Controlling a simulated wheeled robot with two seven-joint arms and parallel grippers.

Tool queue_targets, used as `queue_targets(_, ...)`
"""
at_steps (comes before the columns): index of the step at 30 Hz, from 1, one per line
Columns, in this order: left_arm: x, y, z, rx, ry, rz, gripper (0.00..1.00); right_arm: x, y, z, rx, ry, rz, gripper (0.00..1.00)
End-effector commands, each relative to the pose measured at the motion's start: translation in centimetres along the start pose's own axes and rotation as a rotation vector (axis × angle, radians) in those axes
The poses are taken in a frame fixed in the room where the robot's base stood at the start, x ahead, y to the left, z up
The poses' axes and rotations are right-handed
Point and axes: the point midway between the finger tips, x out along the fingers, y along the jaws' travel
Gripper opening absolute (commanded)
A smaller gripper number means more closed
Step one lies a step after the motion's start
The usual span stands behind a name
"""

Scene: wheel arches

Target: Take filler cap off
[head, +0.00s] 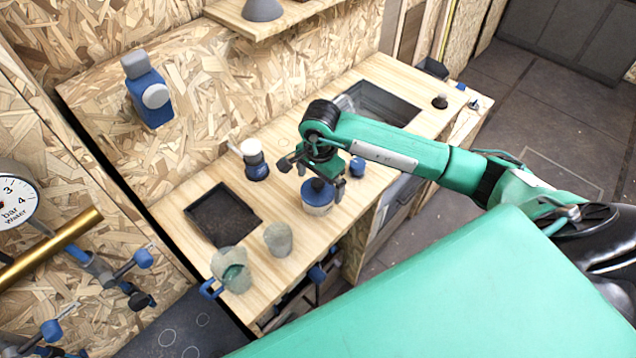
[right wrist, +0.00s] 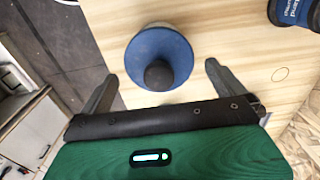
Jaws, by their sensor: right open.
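A blue round cap with a dark knob (head: 318,187) sits on a pale, short round container (head: 317,208) on the wooden counter. I take it for the filler cap. In the right wrist view the cap (right wrist: 160,48) is seen from above, with its dark knob (right wrist: 158,75) toward me. My right gripper (head: 316,177) is above the cap, fingers apart and empty. In the right wrist view the gripper (right wrist: 161,72) has one finger on each side of the cap, apart from it. Whether the fingertips are at cap height is hard to tell. My left gripper is not in view.
A sink (head: 384,102) lies behind my right arm.

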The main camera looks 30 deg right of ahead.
Motion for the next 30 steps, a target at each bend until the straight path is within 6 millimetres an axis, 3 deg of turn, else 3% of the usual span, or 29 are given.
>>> queue_targets(10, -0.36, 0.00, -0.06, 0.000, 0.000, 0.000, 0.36, 1.02, 0.01, -0.02, -0.001, 0.001, -0.001, 1.00)
queue_targets(17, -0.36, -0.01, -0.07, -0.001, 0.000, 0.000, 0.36, 0.99, 0.01, -0.02, -0.001, 0.001, -0.001, 0.58)
queue_targets(30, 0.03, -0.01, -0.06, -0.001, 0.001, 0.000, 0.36, 0.17, -0.07, -0.05, -0.001, 0.002, -0.003, 0.57)
